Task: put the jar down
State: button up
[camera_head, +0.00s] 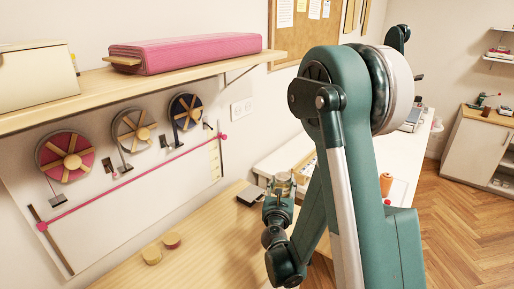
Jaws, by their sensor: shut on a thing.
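My gripper (280,197) is at the lower middle of the head view, at the end of my teal arm, over the right part of the wooden table (205,232). It is shut on the jar (282,181), a small, pale, see-through thing with a tan part, showing at the gripper's far end. The fingers and the jar's lower part are hard to make out at this size. I cannot tell whether the jar touches the table.
Two small round lidded things (172,240) stand on the table to the left. A dark flat box (250,195) lies beside my gripper. An orange spool (386,184) stands on the white counter (402,160). A shelf (100,90) overhangs the left. Bare tabletop lies between.

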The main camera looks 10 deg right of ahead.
jog(key=shift+r, duration=3.5)
jog(key=shift+d+r, duration=0.25)
jog(key=w+d+n+y, duration=0.1)
jog(key=w+d+y, duration=0.15)
jog(key=d, duration=1.05)
jog(key=w+d+n+y, duration=0.2)
jog(key=w+d, duration=0.2)
jog(key=d, duration=1)
jog(key=s+d, duration=0.3)
jog(key=d, duration=0.6)
jog(key=shift+t+y, duration=0.35)
jog(key=shift+t, duration=0.05)
jog(key=shift+w+f+b, duration=0.15)
jog(key=shift+f+b, duration=0.3)
jog(key=shift+f, duration=2.15)
jog(key=shift+f, duration=0.15)
jog(key=shift+f+b, duration=1.25)
jog(key=shift+f, duration=2)
